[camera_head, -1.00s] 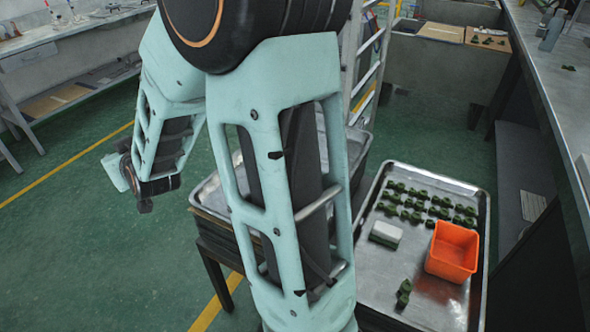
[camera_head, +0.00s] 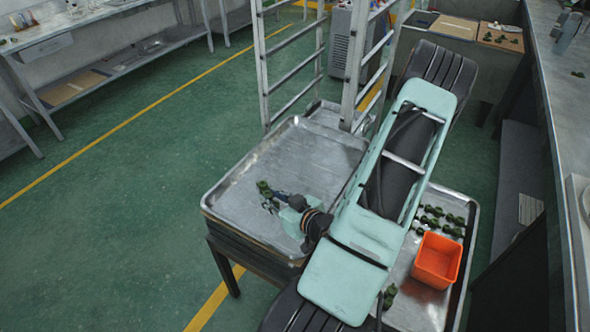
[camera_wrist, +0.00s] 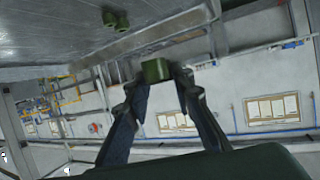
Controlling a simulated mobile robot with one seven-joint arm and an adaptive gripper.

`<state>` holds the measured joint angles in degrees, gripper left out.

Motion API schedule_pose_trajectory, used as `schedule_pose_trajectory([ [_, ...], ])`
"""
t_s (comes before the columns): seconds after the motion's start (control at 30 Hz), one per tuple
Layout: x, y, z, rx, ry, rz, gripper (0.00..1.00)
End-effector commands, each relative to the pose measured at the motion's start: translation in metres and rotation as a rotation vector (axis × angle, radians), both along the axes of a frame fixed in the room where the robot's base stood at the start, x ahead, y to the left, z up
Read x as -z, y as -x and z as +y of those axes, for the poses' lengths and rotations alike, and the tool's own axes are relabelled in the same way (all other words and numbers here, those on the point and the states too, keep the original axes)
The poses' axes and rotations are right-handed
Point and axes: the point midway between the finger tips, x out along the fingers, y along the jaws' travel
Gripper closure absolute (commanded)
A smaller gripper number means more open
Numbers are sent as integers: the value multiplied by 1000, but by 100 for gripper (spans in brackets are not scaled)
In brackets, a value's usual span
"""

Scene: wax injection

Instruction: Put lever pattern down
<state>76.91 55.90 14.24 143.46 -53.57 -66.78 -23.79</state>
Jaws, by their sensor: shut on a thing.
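My gripper (camera_head: 276,198) is over the left metal tray (camera_head: 235,180), its fingers pointing left. It is shut on a dark green lever pattern (camera_head: 264,188). In the wrist view the green pattern (camera_wrist: 157,70) sits between the two fingertips, and its far side is hidden. Small green pieces (camera_wrist: 115,20) also show against a metal surface in the wrist view, apart from the fingers. I cannot tell from the head view whether the held pattern touches the tray. The rest of the left tray looks bare.
My arm crosses the right metal tray (camera_head: 425,308) and hides part of it. Several green patterns (camera_head: 437,217), an orange bin (camera_head: 437,260) and another green piece (camera_head: 389,296) are on it. A metal rack (camera_head: 290,62) stands behind the left tray. A counter (camera_head: 565,110) runs along the right.

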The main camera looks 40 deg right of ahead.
Motion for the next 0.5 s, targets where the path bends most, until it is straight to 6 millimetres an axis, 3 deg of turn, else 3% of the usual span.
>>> schedule_pose_trajectory([
  [0.1,-8,24,8,7,-4,0,95],
  [0.2,-7,33,11,10,1,0,95],
  [0.5,7,29,-3,10,9,-3,95],
])
